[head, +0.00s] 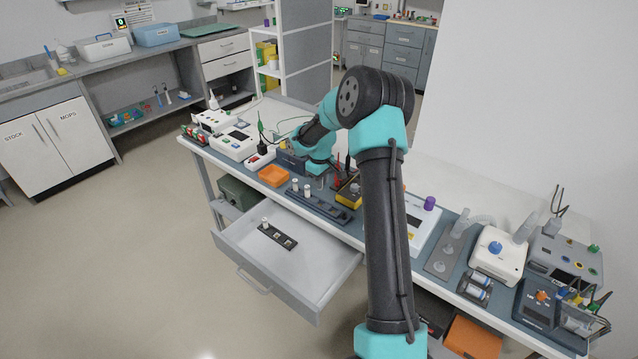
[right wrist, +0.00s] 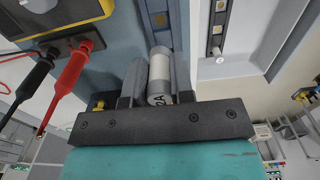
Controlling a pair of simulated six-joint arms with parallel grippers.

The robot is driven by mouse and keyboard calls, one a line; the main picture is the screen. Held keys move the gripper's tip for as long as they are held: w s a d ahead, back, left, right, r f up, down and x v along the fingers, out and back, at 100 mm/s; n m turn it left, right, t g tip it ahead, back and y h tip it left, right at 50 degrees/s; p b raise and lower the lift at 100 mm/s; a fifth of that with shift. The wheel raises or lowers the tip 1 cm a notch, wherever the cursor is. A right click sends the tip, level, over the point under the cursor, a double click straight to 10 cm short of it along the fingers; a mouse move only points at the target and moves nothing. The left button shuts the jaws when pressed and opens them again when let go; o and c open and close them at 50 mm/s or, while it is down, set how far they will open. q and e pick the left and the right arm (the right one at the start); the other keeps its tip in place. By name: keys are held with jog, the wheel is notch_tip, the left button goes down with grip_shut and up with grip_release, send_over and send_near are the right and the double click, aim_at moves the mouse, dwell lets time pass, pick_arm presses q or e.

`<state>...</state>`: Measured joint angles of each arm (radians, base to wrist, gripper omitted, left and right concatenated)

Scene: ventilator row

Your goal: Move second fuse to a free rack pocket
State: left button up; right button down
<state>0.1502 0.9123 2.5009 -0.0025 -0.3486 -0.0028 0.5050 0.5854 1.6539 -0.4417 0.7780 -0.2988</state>
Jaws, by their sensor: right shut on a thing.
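My right gripper (right wrist: 155,78) is shut on a white cylindrical fuse (right wrist: 160,70) marked "2A", with a dark finger on each side of it. In the head view my right arm reaches over the bench to the dark fuse rack (head: 332,212); its fingertips are hard to make out there. Two white fuses, a left one (head: 295,185) and a right one (head: 307,190), show at the rack's left end. I cannot tell which is the held one. The rack (right wrist: 172,30) also shows in the right wrist view, with a bare pocket. My left gripper is out of view.
An open drawer (head: 330,270) juts from the bench, holding a dark strip (head: 286,242) with one white fuse (head: 264,222). A yellow meter (right wrist: 60,15) with red and black probes is close beside my gripper. An orange tray (head: 274,176) lies left of the rack.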

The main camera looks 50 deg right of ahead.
jog(key=shift+f, duration=0.1)
send_over(320, 205)
jog(key=shift+d+f, duration=0.1)
jog(key=shift+f, duration=3)
jog(key=shift+f, duration=0.8)
jog(key=c, duration=0.9)
grip_release()
jog(key=shift+w+r, duration=0.1)
jog(key=shift+r, duration=0.05)
notch_tip(320, 205, up, 17)
jog(key=shift+r, duration=0.1)
